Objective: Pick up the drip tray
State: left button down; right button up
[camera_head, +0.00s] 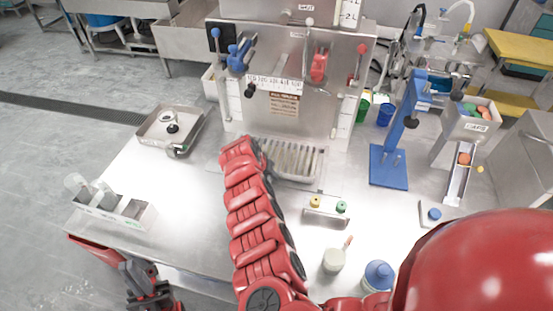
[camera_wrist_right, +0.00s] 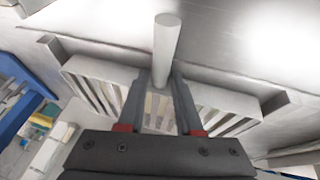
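The drip tray (camera_head: 297,180) is a shallow pale metal tray with dark slots, lying on the table below the grinder's front panel. In the right wrist view the slotted drip tray (camera_wrist_right: 98,70) spans behind my right gripper (camera_wrist_right: 161,80). Its two fingers are apart, one on each side of a white cylinder (camera_wrist_right: 166,40), with slats visible between them. I cannot tell whether they touch the cylinder. In the head view my right arm's red links hide this gripper and the tray's left part. My left gripper (camera_head: 152,296) is low at the left, beside the table; its opening is unclear.
The metal grinder (camera_head: 285,60) stands behind the tray. A blue stand (camera_head: 389,165) is to the right. A square metal tray (camera_head: 148,128) is at the left. The table between is clear.

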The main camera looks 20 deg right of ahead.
grip_shut()
dwell(1.1)
